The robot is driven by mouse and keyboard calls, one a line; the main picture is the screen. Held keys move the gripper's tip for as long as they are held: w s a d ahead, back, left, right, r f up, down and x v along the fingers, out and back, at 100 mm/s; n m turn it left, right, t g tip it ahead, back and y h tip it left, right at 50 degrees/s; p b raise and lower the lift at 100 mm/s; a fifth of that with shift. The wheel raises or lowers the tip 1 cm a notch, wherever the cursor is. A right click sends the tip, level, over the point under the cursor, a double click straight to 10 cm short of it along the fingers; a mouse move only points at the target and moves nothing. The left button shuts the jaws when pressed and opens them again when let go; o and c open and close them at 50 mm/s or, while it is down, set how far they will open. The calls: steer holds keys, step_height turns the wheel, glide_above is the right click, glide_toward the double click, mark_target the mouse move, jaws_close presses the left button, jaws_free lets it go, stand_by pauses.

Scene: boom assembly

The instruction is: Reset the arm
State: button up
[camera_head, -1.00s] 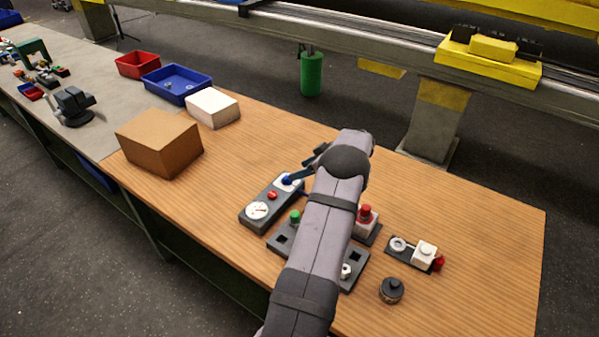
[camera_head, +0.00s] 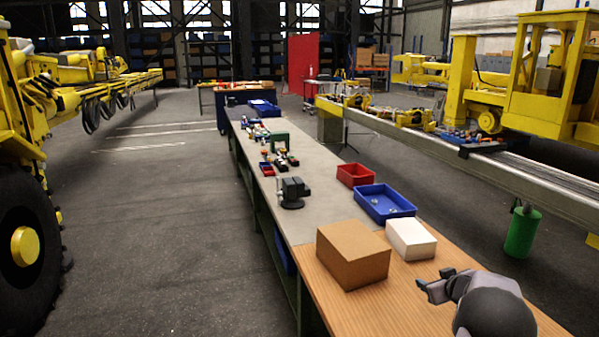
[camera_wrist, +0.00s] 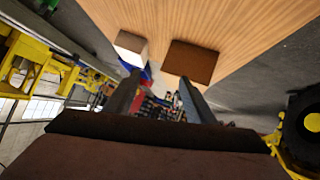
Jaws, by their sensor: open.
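My gripper (camera_head: 436,286) is at the lower right of the head view, above the wooden end of the bench. Its fingers point left, near the cardboard box (camera_head: 353,254) and the white box (camera_head: 410,239), with no contact that I can make out. In the wrist view the two fingers (camera_wrist: 160,98) stand apart with nothing held between them. The cardboard box (camera_wrist: 190,63) and the white box (camera_wrist: 131,47) lie beyond the fingertips there.
A blue bin (camera_head: 385,203) and a red bin (camera_head: 356,174) stand behind the boxes. A vice (camera_head: 293,192) sits on the grey bench top (camera_head: 325,217). The floor (camera_head: 170,240) left of the bench is clear.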

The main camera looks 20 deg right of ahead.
steer(key=s+a+m+g, duration=0.1)
steer(key=a+g, duration=0.1)
steer(key=a, duration=0.7)
steer(key=s+a+g, duration=0.2)
steer(key=a, duration=0.8)
steer(key=s+a+f+n+g+y, duration=0.1)
steer(key=s+a+f+g+y, duration=0.15)
steer(key=s+a, duration=1)
steer(key=s+a+f+g+y, duration=0.1)
steer(key=s+a+f+g, duration=0.3)
steer(key=s+a, duration=0.85)
step_height(320, 180, down, 20)
steer(key=b, duration=1.9)
steer(key=shift+w+b, duration=0.15)
steer(key=shift+b, duration=0.25)
